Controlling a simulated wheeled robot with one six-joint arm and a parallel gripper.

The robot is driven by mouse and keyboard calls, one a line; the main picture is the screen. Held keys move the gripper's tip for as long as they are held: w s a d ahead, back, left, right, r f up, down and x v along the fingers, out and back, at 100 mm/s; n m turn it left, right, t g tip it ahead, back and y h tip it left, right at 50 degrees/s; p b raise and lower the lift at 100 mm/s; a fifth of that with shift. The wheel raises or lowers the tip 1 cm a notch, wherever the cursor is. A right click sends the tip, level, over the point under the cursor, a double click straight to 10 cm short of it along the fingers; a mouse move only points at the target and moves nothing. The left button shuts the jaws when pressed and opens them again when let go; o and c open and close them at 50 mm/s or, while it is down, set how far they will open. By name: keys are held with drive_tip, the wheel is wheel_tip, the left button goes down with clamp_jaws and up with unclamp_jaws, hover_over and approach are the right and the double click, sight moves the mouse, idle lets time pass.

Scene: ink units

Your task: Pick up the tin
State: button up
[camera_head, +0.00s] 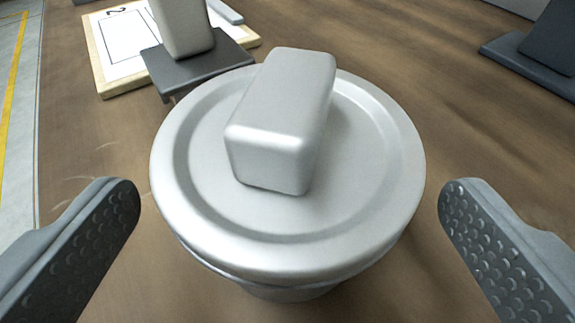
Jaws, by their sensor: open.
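The tin (375,190) is a round, light silver-grey container with a lid, a raised rim and a block-shaped knob (283,110) on top. It stands upright on a brown wooden surface in the middle of the view. My gripper (290,215) is wide open, with one dark, dimpled finger on each side of the tin. Gaps show between both fingers and the tin, and nothing is held. Most of the tin's lower body is hidden under its lid.
Behind the tin at upper left, a dark square base (190,72) carries a grey block (183,25). A light wood-framed board with a white sheet (118,45) lies beside it. A dark object (535,55) stands at upper right. The wooden surface (440,110) is clear right of the tin; its edge runs along the left.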

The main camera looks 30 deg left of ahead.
drive_tip(key=x, duration=0.4)
drive_tip(key=shift+w+a, duration=0.15)
drive_tip(key=shift+w, duration=0.1)
drive_tip(key=c, duration=1.1)
drive_tip(key=shift+c, duration=1.3)
drive_tip(key=shift+r, duration=0.15)
